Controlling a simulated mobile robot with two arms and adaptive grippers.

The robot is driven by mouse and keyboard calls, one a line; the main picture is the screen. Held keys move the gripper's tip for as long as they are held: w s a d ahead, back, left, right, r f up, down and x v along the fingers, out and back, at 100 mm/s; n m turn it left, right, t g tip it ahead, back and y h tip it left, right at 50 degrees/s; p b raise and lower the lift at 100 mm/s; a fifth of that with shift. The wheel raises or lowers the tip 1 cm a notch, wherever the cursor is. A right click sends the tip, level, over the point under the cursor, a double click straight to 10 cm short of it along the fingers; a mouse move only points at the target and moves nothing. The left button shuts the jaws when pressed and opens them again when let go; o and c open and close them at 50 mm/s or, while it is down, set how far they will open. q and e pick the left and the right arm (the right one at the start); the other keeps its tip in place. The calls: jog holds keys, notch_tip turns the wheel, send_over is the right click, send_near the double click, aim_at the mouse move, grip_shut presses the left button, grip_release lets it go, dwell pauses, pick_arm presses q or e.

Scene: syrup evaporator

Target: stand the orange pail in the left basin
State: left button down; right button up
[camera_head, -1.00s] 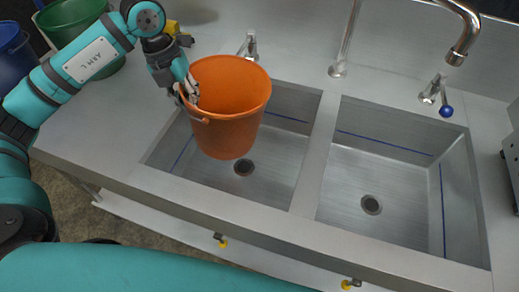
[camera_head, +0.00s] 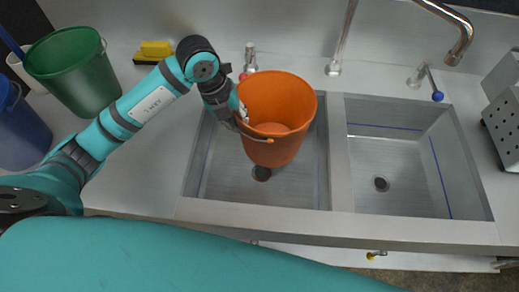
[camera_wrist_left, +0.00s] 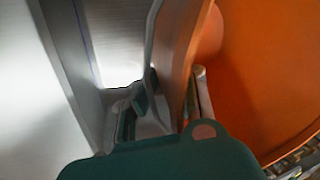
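The orange pail (camera_head: 280,105) is upright or slightly tilted over the left basin (camera_head: 217,172). My left gripper (camera_head: 242,117) is shut on the pail's rim at its left side. In the left wrist view the pail's wall (camera_wrist_left: 190,50) passes between the two fingers (camera_wrist_left: 165,110). The pail hides much of the left basin. The basin's drain shows just below the pail's base, and I cannot tell whether the base touches the floor. My right gripper is not in view.
The right basin (camera_head: 390,165) is empty. Faucets (camera_head: 335,65) stand behind the basins. A green pail (camera_head: 72,70), a blue pail (camera_head: 20,130) and a yellow brush (camera_head: 155,50) are at the left. A perforated metal box (camera_head: 505,115) stands at the right.

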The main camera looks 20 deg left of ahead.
pick_arm(q)
jog(key=w+a+f+p, duration=0.1)
jog(key=w+f+p, duration=0.1)
jog(key=f, duration=1.2)
jog(key=shift+w+f, duration=0.4)
jog(key=shift+w, duration=0.5)
jog(key=c, duration=1.9)
grip_release()
jog(key=shift+a+f, duration=0.1)
jog(key=o, duration=0.4)
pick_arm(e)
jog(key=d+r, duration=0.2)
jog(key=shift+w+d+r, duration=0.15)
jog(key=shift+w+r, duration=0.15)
pick_arm(q)
jog(key=shift+p, duration=0.3)
